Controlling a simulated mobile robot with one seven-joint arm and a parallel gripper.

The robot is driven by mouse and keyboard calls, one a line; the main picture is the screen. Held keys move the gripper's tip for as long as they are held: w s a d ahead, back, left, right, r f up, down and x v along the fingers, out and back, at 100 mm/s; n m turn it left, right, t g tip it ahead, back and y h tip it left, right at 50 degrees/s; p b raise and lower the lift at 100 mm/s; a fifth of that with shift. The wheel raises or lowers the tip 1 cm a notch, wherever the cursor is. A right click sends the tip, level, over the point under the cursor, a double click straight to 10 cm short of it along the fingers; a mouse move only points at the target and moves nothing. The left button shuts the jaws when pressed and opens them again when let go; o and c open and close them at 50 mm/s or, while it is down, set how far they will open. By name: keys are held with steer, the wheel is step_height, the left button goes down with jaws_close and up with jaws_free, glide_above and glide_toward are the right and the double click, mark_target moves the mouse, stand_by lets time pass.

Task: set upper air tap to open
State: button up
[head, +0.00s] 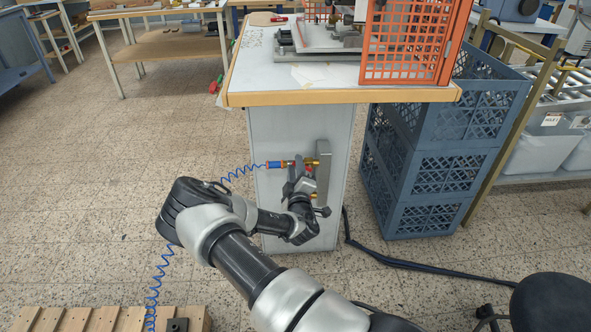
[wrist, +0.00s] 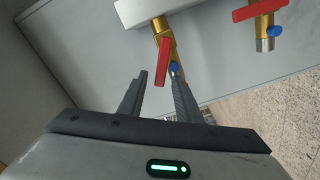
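The upper air tap (head: 312,161) is brass and sits on a grey upright bar on the cabinet side. A blue coiled hose (head: 240,172) runs from its outlet to the left. In the wrist view, the picture's right is downward, and the upper tap's red lever (wrist: 162,62) lies roughly along its brass body, slightly angled. Contact cannot be told. In the head view my gripper (head: 297,172) is at the taps and partly covers them.
The lower tap (wrist: 265,28) has its red lever (wrist: 262,9) crosswise to its body. The grey bar (head: 324,168) carries both taps. The worktop (head: 300,98) overhangs above. Blue crates (head: 430,165) stand right of the cabinet. A black cable lies on the floor.

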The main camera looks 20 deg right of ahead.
steer(key=p+v, duration=0.3)
steer(key=v, duration=1.4)
steer(key=shift+s, duration=0.25)
steer(key=shift+r, duration=0.1)
